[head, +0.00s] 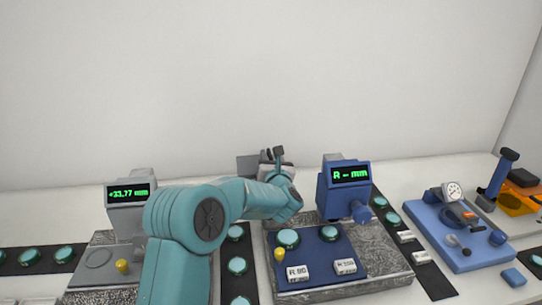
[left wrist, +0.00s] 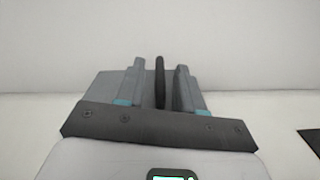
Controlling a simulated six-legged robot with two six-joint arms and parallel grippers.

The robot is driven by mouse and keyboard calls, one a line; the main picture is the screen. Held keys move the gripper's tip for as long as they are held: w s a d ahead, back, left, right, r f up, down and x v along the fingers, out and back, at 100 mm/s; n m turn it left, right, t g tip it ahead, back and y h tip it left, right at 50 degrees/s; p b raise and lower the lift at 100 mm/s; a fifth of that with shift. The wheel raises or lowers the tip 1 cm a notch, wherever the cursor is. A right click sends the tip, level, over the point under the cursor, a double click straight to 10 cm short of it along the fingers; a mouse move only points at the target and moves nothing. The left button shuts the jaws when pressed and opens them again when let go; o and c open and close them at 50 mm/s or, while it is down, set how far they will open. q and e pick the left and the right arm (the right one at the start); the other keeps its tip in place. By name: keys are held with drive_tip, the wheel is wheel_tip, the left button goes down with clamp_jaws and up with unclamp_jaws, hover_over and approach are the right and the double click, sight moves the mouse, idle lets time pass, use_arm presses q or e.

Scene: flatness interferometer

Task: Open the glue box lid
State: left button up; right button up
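My left arm reaches from the lower left of the head view to the back of the bench. My left gripper (head: 273,157) is at the wall side, partly hidden by its own wrist. In the left wrist view, the two fingers of my left gripper (left wrist: 160,88) stand apart, with a dark upright bar (left wrist: 160,80) between them and gaps on both sides. A grey flat panel (left wrist: 107,84) shows behind the fingers. It also shows in the head view (head: 247,166), and may be the glue box lid; the box body is hidden. My right gripper is not in view.
A grey gauge with a green display (head: 130,193) stands left, and a blue one (head: 345,185) right of my gripper. A blue tray (head: 460,236) with a dial is at right.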

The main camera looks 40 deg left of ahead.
use_arm(q)
clamp_jaws()
